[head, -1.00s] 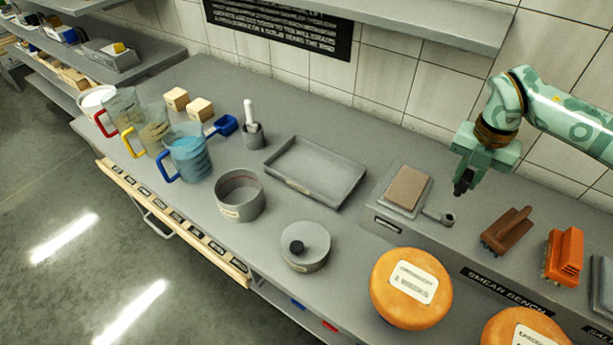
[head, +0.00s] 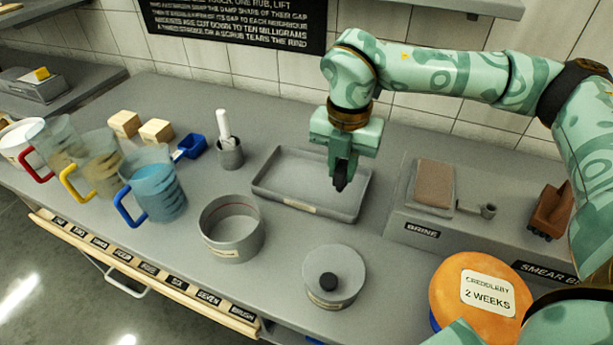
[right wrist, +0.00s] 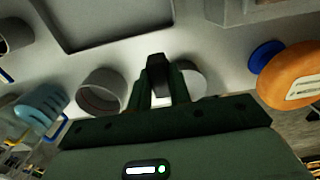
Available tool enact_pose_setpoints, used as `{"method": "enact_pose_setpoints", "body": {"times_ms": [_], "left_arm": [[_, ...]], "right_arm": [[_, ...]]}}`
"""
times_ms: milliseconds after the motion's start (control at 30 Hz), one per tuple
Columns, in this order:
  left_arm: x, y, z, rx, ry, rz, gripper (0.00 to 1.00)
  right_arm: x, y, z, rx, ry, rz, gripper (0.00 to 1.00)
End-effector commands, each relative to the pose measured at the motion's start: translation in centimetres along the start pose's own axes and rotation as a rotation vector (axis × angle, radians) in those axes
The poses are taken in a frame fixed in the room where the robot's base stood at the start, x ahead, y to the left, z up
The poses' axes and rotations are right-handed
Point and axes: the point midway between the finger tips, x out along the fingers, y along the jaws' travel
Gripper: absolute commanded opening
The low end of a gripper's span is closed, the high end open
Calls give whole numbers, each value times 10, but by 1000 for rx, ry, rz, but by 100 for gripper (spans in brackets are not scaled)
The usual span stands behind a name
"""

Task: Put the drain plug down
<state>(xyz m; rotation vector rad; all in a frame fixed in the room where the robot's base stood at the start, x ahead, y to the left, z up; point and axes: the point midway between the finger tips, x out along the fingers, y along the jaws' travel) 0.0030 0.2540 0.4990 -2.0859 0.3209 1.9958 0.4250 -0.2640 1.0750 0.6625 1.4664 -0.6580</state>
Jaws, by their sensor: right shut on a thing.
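My right gripper (head: 341,184) is shut on a small dark piece, which I take to be the drain plug (head: 340,177). In the head view it hangs in front of the right end of the grey tray (head: 275,197); its height above the bench is hard to judge. In the right wrist view, the dark plug (right wrist: 157,63) shows between the fingertips (right wrist: 159,72), with its lower part hidden. The tray (right wrist: 70,43) lies beyond to the left there. My left gripper is not in view.
A round grey pot (head: 231,229) and a lidded pot with black knob (head: 333,277) stand in front of the tray. Measuring jugs (head: 155,185) are at the left. A raised bench (head: 418,232) and orange cheese wheel (head: 480,293) are at the right. Bench between tray and pots is clear.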

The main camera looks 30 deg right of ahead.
Motion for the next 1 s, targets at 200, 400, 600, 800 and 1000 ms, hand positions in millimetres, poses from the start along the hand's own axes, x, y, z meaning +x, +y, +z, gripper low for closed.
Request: {"method": "enact_pose_setpoints", "body": {"times_ms": [200, 400, 600, 800, 1000], "left_arm": [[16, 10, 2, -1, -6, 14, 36], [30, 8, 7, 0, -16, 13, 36], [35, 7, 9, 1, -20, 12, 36], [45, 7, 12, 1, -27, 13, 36], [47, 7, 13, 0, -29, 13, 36]], "right_arm": [[34, 34, 55, 4, 2, -3, 0], [74, 53, 86, -1, 2, -3, 0], [88, 60, 98, -2, 1, -1, 0], [114, 62, 103, -3, 3, -4, 0], [123, 62, 103, -3, 0, -1, 0]]}}
